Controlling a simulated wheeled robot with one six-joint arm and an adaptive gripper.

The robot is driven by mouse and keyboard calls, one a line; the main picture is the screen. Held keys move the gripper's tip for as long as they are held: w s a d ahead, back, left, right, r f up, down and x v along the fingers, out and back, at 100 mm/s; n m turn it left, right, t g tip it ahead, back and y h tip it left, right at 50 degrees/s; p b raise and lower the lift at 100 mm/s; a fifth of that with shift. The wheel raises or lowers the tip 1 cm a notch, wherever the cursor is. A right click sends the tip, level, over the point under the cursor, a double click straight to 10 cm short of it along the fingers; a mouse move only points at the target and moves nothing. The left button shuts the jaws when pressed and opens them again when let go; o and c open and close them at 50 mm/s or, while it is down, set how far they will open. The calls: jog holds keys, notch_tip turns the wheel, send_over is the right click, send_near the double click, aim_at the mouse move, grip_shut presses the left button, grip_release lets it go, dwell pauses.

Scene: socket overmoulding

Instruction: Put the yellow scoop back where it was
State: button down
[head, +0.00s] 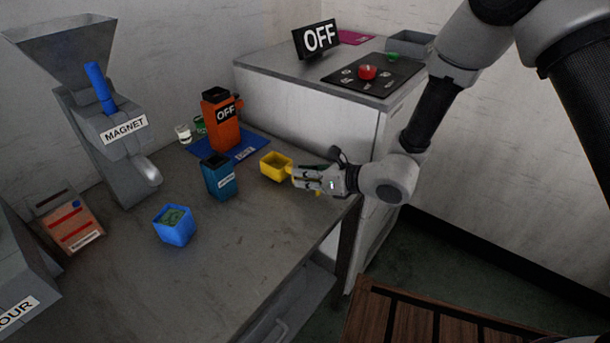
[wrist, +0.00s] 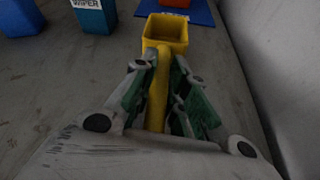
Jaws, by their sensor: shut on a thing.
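The yellow scoop (head: 275,166) is a square open cup with a straight handle. My gripper (head: 302,178) is shut on its handle, near the right edge of the grey table (head: 230,262). In the wrist view, the scoop (wrist: 165,35) points away from me, its cup upright and open at the top. The green-padded fingers of my gripper (wrist: 160,85) close around the handle. The cup looks empty, though its bottom is dark. I cannot tell whether the scoop touches the table or hangs just above it.
A teal container labelled WIPER (wrist: 93,17) and a blue container (head: 174,226) with green contents stand left of the scoop. Behind are an orange OFF device (head: 221,125) on a blue mat (head: 243,148) and a glass (head: 184,134). A MAGNET hopper (head: 118,150) stands left. The front table is clear.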

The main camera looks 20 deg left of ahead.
jog(key=shift+f, duration=0.6)
jog(key=c, duration=1.3)
grip_release()
jog(key=shift+c, duration=0.2)
